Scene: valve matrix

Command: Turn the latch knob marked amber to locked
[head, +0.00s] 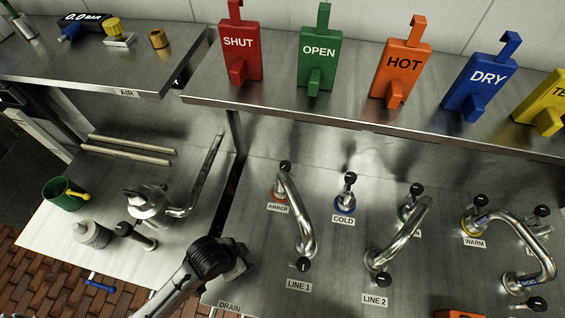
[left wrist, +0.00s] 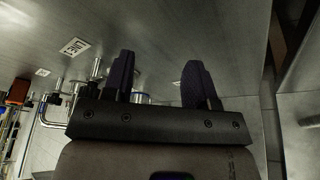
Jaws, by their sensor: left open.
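The latch knob marked amber (head: 285,167) is a black knob on a short stem with a reddish ring at its base, above the AMBER label (head: 278,208). A bent steel pipe (head: 301,215) runs from beside it down to the LINE 1 knob (head: 303,265). My left gripper (head: 243,254) is over the panel's left edge, below and left of the amber knob and apart from it. In the left wrist view its two dark fingers (left wrist: 160,82) are spread with nothing held. My right gripper is not in view.
More knobs stand to the right, including the COLD knob (head: 350,178) and the LINE 2 knob (head: 383,280). A green mug (head: 62,194) and metal fittings lie on the left bench.

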